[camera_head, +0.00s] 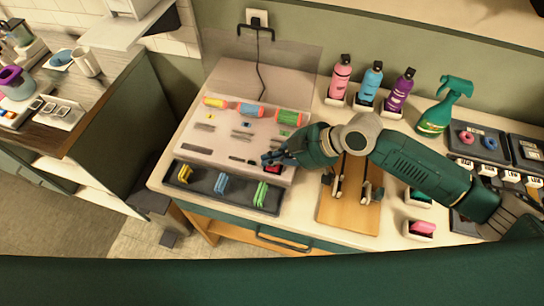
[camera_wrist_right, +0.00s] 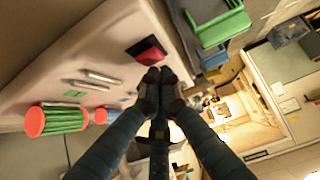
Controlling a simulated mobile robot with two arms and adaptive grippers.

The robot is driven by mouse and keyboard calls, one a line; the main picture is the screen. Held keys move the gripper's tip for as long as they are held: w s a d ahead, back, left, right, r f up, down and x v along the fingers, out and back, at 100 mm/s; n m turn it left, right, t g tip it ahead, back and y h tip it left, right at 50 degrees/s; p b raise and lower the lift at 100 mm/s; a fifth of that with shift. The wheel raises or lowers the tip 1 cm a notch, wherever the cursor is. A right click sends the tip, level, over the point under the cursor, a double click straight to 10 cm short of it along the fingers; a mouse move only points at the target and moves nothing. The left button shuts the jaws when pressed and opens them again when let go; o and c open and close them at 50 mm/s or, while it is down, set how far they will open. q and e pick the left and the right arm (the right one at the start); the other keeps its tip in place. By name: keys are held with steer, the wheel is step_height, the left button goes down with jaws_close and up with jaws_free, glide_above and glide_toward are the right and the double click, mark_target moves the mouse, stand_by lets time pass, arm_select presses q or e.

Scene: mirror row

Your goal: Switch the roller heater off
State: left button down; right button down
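The roller heater (camera_head: 225,145) is a pale, sloped panel at the middle left of the counter. Three coloured rollers (camera_head: 248,109) lie along its upper part. A red and black rocker switch (camera_head: 273,169) sits near its lower right corner and shows larger in the right wrist view (camera_wrist_right: 147,50). I cannot tell which way it is tipped. My right gripper (camera_head: 268,158) is just above the switch, its dark fingertips together and empty. In the wrist view the fingertips (camera_wrist_right: 160,78) appear right beside the switch; contact is unclear. My left gripper is not in view.
A dark tray (camera_head: 230,199) with coloured clips lies in front of the heater. A wooden board (camera_head: 350,207) with tools is to the right. Bottles (camera_head: 370,85) and a green spray bottle (camera_head: 440,110) stand behind. A cable (camera_head: 260,65) runs to a wall socket (camera_head: 256,18).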

mark_target(277, 166)
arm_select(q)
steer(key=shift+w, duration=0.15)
